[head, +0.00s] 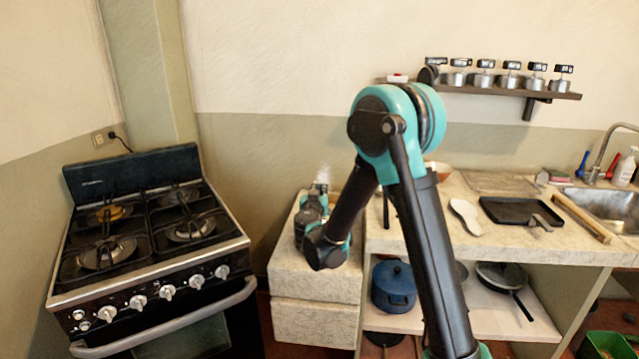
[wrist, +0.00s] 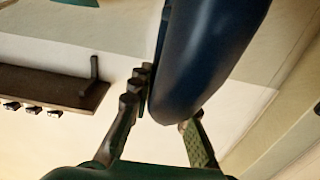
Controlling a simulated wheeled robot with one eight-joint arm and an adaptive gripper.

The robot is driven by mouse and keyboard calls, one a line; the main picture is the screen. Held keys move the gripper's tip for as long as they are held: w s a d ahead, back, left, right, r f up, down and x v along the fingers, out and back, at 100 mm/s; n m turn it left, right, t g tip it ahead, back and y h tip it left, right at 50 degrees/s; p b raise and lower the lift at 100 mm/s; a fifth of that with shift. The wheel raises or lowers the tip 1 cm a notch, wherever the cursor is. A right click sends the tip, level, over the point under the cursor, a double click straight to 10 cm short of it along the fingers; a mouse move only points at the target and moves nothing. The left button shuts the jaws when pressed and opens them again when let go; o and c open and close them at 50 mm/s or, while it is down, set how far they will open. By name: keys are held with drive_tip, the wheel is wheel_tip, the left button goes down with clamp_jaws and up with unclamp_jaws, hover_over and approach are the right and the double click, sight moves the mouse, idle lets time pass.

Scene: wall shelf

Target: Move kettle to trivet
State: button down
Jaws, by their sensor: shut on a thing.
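In the wrist view my gripper (wrist: 166,105) has a finger on either side of a smooth dark blue body, which I take to be the kettle (wrist: 212,55). Only part of it shows, cut off by the top edge; its spout and base are out of view. In the head view my arm crosses the middle, and its wrist end and gripper (head: 316,205) are over the pale stone block between stove and counter. My arm hides much there, and I cannot make out the kettle clearly. I cannot pick out a trivet with certainty.
A black stove (head: 150,240) stands left. The stone block (head: 315,285) adjoins the counter (head: 450,235), which carries a black tray (head: 520,212) and wooden bar (head: 582,218). A blue pot (head: 393,287) sits on the lower shelf. A wall shelf (head: 500,91) hangs above.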

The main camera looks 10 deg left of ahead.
drive_tip(key=shift+f, duration=0.1)
drive_tip(key=c, duration=1.4)
unclamp_jaws()
